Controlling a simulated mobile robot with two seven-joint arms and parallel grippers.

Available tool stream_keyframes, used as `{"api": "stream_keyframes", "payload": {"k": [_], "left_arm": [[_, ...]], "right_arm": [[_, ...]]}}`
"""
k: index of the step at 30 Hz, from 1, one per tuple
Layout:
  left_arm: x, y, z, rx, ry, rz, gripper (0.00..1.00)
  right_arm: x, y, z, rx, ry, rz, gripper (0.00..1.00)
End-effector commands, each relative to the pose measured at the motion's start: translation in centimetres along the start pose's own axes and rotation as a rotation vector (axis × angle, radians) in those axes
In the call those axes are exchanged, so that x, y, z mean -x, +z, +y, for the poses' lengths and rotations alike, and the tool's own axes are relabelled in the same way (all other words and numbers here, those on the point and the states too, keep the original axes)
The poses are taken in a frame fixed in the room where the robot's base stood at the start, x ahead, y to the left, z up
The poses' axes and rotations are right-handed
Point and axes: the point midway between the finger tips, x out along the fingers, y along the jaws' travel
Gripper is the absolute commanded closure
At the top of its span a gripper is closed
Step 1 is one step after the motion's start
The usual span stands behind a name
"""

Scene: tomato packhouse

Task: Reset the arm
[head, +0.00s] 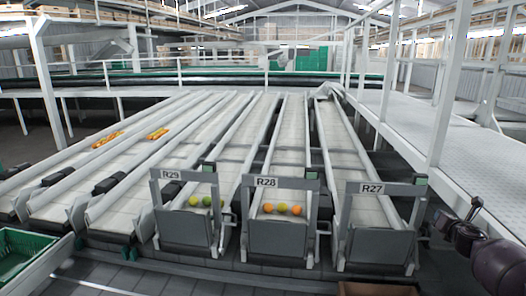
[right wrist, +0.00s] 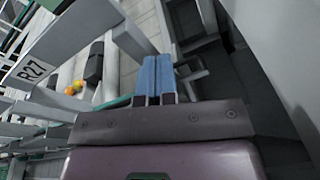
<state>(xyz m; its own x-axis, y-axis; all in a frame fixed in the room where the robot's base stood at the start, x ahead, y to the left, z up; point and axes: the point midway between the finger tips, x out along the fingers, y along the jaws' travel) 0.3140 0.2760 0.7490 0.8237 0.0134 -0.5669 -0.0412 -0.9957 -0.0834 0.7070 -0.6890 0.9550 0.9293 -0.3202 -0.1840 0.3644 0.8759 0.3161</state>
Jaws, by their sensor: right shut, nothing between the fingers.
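My right arm comes in at the right edge of the head view, and my right gripper (head: 475,208) is at its end, to the right of the chute marked R27 (head: 378,230). In the right wrist view the two blue fingers of my right gripper (right wrist: 156,80) lie side by side, pressed together with nothing between them. The R27 frame (right wrist: 60,62) shows tilted at the upper left of that view. My left gripper is in neither view.
Chutes R28 (head: 285,235) and R29 (head: 188,230) hold a few tomatoes each. Sloping lanes run back behind them. A green crate (head: 20,240) sits at the lower left. A white railing post (head: 452,85) and a raised walkway (head: 430,120) stand at the right.

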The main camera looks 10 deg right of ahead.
Motion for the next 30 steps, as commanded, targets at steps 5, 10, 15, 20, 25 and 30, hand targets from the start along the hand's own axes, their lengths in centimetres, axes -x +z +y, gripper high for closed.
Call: {"api": "stream_keyframes", "payload": {"k": [5,10,15,20,25,30], "left_arm": [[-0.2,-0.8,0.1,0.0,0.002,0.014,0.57],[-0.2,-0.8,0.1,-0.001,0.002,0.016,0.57],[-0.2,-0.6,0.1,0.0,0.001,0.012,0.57],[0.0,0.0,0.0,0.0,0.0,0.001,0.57],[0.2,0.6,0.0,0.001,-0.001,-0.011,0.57],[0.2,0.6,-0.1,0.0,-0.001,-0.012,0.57]], "right_arm": [[0.3,0.5,7.4,-0.471,0.095,-0.018,1.0],[3.8,-6.1,13.9,-0.984,0.149,0.099,1.0],[9.6,-13.9,17.9,-1.423,0.115,0.248,1.0],[16.5,-20.4,20.3,-1.793,0.021,0.376,1.0],[24.2,-25.5,21.5,-2.108,-0.112,0.463,1.0],[31.3,-28.7,21.4,-2.326,-0.241,0.489,1.0]]}}
